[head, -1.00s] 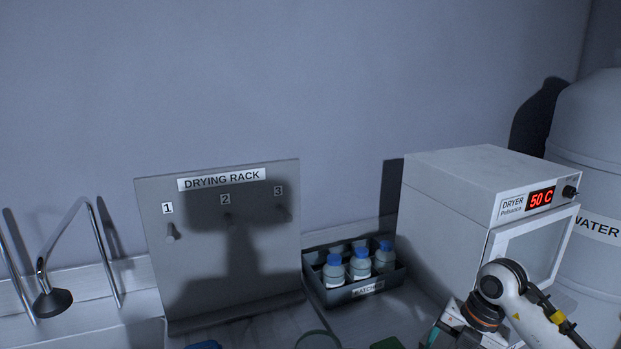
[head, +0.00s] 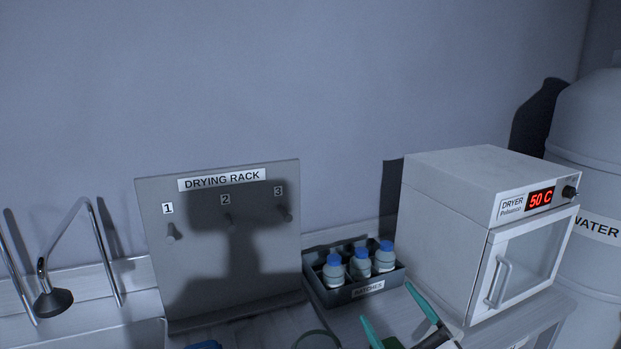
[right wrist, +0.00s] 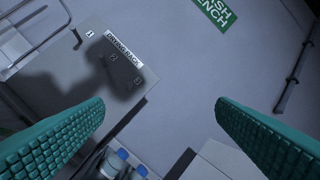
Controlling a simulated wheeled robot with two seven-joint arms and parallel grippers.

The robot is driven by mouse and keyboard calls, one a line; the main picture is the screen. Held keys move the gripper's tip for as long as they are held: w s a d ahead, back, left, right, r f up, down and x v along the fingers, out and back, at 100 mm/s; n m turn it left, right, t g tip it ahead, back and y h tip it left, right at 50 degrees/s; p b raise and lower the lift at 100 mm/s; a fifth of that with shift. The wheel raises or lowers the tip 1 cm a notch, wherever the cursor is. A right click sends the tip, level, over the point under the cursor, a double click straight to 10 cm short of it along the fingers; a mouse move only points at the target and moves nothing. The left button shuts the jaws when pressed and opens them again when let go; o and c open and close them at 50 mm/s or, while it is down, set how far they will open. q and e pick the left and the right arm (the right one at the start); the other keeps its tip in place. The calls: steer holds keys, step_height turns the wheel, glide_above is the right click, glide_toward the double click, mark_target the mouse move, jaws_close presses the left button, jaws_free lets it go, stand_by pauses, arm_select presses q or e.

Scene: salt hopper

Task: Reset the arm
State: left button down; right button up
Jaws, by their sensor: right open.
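My right gripper (head: 387,303) shows at the bottom of the head view, low in front of the batches tray. Its two teal fingers point up and stand wide apart, with nothing between them. In the right wrist view the same fingers (right wrist: 160,110) frame the wall, with the drying rack (right wrist: 75,65) tilted at the left. Most of my right arm is out of the head view. My left gripper is not in view.
The drying rack (head: 155,250) has bare pegs. A dark tray (head: 368,289) holds several blue-capped bottles. The dryer (head: 450,230) reads 50 C, its door shut. A water tank (head: 590,255) stands at the right, a faucet (head: 54,302) at the left.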

steer(key=s+d+f+m+g+h, duration=0.3)
steer(key=d+f+m+h, duration=0.2)
steer(key=f+m+h, duration=0.15)
steer(key=s+d+f+m+g+h, duration=0.3)
steer(key=d+f+m+h, duration=0.25)
steer(key=f, duration=0.25)
steer(key=s+a+f+m+g+y, duration=0.1)
steer(key=s+a+f+g, duration=0.1)
steer(key=s+f+g, duration=0.6)
steer(key=s+a+f+g, duration=0.1)
steer(key=s+f+g, duration=0.3)
steer(key=s, duration=0.8)
step_height(320, 180, down, 25)
steer(key=s+d+f+g, duration=0.1)
steer(key=s+d+f, duration=0.1)
steer(key=s+f, duration=1.4)
steer(key=shift+d+f, duration=0.2)
steer(key=shift+f, duration=0.25)
